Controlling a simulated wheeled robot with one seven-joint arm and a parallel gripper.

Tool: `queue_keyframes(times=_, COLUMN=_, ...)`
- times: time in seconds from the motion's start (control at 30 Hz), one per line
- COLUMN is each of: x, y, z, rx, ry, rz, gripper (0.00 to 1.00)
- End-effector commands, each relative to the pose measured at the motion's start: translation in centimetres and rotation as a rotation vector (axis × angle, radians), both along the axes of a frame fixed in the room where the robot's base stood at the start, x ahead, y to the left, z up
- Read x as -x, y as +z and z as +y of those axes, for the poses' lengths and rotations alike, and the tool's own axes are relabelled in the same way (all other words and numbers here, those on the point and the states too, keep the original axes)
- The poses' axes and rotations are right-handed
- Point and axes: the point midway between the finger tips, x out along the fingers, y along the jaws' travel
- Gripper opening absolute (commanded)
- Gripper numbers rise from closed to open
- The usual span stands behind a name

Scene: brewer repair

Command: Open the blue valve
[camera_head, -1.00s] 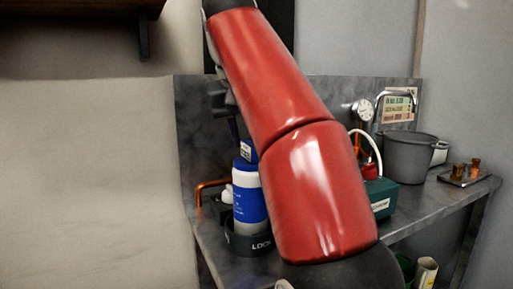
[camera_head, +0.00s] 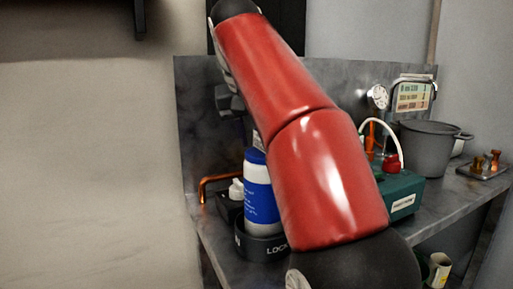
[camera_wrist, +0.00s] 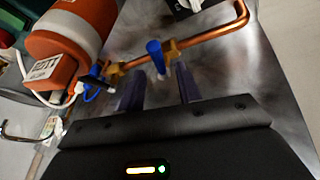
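The blue valve handle (camera_wrist: 155,56) stands upright beside a brass fitting (camera_wrist: 172,50) on a copper pipe (camera_wrist: 215,32) in the wrist view. My gripper (camera_wrist: 159,82) is open and empty. Its two fingers point toward the valve, and the blue handle shows just beyond the fingertips, between them in the picture. I cannot tell whether either finger touches it. In the head view a bent copper pipe (camera_head: 205,181) shows at the left of the bench, but my red arm hides the valve and the gripper's fingers.
A blue-and-white bottle (camera_head: 260,205) stands in a dark round holder (camera_head: 250,244) on the metal bench. A green box (camera_head: 402,195), a grey pot (camera_head: 425,150) and a gauge (camera_head: 378,97) are farther right. An orange cylinder (camera_wrist: 68,42) lies left of the valve in the wrist view.

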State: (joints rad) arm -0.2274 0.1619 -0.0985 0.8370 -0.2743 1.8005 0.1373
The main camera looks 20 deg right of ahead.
Motion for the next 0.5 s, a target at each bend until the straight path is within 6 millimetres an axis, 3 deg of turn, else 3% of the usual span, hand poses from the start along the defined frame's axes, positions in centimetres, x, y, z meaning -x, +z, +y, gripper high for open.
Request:
queue_keyframes(times=0.03, x=-0.2, y=-1.0, z=-0.2, rx=0.000, ry=-0.001, rz=0.001, gripper=0.34)
queue_keyframes(times=0.2, x=-0.8, y=-2.2, z=-0.6, rx=0.000, ry=-0.001, rz=-0.001, gripper=0.34)
queue_keyframes(times=0.5, x=-0.9, y=-2.3, z=-0.7, rx=0.000, ry=-0.001, rz=-0.001, gripper=0.34)
